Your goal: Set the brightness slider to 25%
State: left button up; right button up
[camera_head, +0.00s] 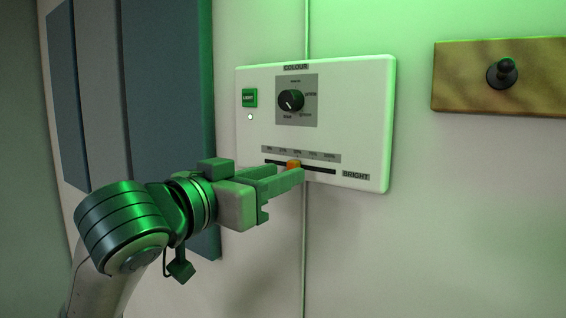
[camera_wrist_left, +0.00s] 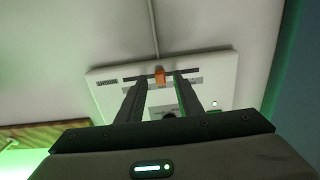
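The white control panel (camera_head: 350,120) on the wall carries a brightness slider with an orange knob (camera_head: 293,164) in a dark horizontal slot (camera_head: 320,170). A percent scale (camera_head: 318,156) runs above the slot, and the knob sits at about the 50% mark. My left gripper (camera_head: 286,172) is open in front of the slider. In the left wrist view the orange knob (camera_wrist_left: 160,75) shows between the fingertips (camera_wrist_left: 160,76), with a gap on each side. I cannot tell whether either finger touches it. My right gripper is in neither view.
Above the slider are a colour dial (camera_head: 291,100) and a green LIGHT button (camera_head: 249,98). A wooden board with a black peg (camera_head: 503,72) hangs at the right. Blue-grey wall panels (camera_head: 165,70) are at the left.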

pick_arm(q)
jog(key=shift+x, duration=0.9)
grip_shut()
jog(key=shift+w+a+p, duration=0.15)
jog(key=shift+w+a, duration=0.3)
jog(key=shift+a, duration=0.2)
jog(key=shift+w+a+p, duration=0.15)
jog(key=shift+w+a, duration=0.3)
jog(key=shift+a, duration=0.25)
grip_release()
jog(key=shift+s+d+r, duration=0.1)
jog(key=shift+d, duration=0.05)
